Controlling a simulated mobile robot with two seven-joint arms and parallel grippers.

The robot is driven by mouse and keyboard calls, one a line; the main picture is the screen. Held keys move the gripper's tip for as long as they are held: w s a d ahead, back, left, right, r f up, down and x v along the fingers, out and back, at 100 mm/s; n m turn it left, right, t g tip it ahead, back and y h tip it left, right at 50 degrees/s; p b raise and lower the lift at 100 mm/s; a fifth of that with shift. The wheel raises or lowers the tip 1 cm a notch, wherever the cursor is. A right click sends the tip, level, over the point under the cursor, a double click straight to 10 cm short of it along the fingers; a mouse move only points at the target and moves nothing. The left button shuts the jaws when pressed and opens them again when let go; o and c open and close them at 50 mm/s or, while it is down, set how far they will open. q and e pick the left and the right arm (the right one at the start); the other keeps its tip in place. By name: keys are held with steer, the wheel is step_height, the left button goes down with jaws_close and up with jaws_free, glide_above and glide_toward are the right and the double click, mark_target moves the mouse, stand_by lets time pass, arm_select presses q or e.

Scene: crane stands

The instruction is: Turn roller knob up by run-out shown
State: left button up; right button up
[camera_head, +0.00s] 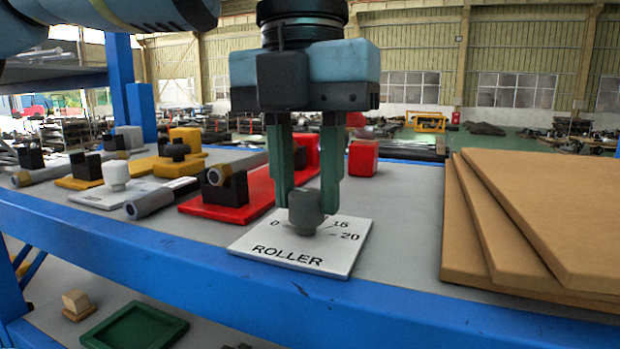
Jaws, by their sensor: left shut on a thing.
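My left gripper (306,196) comes down from the top middle with its green fingers on either side of the grey roller knob (304,216). It is shut on the knob, which stands upright on a white dial plate (345,252) marked ROLLER. The marks 0, 15 and 20 can be read; the fingers and knob hide other parts of the scale. Behind the plate is a red stand (225,207) with a black block and a grey roller on it. A second white knob (116,173) sits on another white plate (90,199) at the left. My right gripper is not in view.
A yellow stand (178,165) and more rollers stand at the back left. A red block (363,158) is behind the dial. Stacked brown boards (550,215) fill the right. The blue shelf edge (200,262) runs along the front. A green tray (135,328) lies below.

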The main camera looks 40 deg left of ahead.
arm_select(q)
steer(key=m, duration=0.3)
steer(key=shift+m+b, duration=0.3)
steer(key=shift+m, duration=0.1)
steer(key=m, duration=0.3)
steer(key=shift+m, duration=0.3)
steer(key=m, duration=0.3)
steer(key=shift+m, duration=0.3)
steer(key=m, duration=0.4)
steer(key=shift+d+b, duration=0.1)
steer(key=shift+b, duration=0.2)
steer(key=m, duration=0.7)
steer(key=shift+m, duration=0.4)
steer(key=m, duration=0.3)
steer(key=shift+s+r+m+b, duration=0.1)
steer(key=shift+m+b, duration=0.2)
steer(key=shift+m, duration=1.6)
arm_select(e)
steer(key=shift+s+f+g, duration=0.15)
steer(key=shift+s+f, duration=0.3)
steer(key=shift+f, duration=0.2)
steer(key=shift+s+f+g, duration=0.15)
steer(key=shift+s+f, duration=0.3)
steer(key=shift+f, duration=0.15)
arm_select(q)
steer(key=shift+m, duration=0.3)
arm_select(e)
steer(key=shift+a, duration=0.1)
